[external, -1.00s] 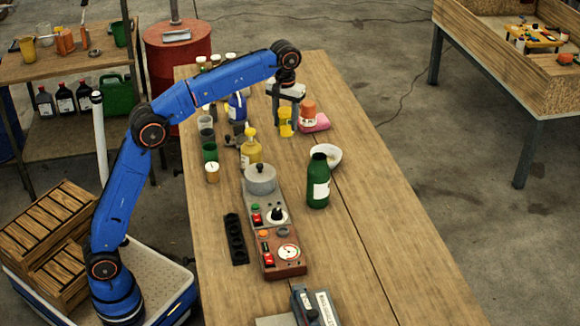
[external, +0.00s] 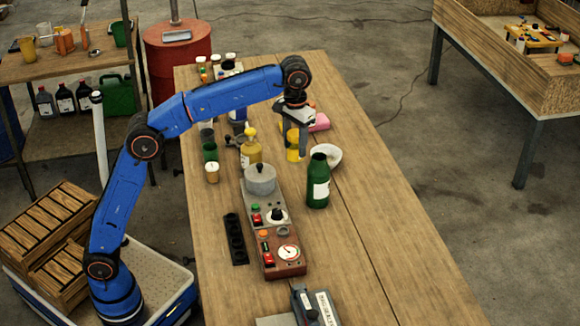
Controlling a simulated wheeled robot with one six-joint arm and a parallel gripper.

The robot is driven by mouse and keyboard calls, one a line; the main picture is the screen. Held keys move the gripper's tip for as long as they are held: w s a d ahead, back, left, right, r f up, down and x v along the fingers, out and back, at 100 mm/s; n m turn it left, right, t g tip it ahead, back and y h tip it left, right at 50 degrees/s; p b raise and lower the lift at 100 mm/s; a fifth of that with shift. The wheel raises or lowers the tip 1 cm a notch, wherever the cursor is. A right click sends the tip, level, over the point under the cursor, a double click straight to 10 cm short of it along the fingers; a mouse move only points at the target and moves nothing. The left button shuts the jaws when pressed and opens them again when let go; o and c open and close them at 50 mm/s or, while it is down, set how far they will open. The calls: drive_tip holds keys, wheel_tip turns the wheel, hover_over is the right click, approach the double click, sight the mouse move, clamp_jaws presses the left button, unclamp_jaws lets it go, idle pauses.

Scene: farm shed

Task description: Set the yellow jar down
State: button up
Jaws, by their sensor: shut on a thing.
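The yellow jar (external: 292,146) is in my gripper (external: 297,143), over the far half of the long wooden table (external: 380,220). My gripper points down and is shut on the jar, with one finger in front of part of it. The jar looks upright. I cannot tell whether its base touches the table or hangs just above it.
A white bowl (external: 328,158) and a green bottle (external: 318,182) stand close to the right and front of the jar. A yellow bottle (external: 251,152) stands to its left, with a grey pot (external: 260,178) nearer. A pink item (external: 320,122) lies behind. The table's right side is clear.

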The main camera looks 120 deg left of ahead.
drive_tip(key=w+d+m, duration=0.4)
drive_tip(key=w+d, duration=0.2)
drive_tip(key=d, duration=0.6)
drive_tip(key=w+d+m, duration=0.3)
drive_tip(key=w+d, duration=0.2)
drive_tip(key=d, duration=0.6)
drive_tip(key=w+d+m, duration=0.3)
drive_tip(key=d+m, duration=0.5)
drive_tip(key=d, duration=1.6)
drive_tip(key=shift+w+f, duration=0.2)
drive_tip(key=shift+f, duration=5.15)
drive_tip(key=shift+f, duration=0.15)
drive_tip(key=o, duration=1.1)
wheel_tip(320, 180, up, 12)
drive_tip(key=shift+r, duration=0.15)
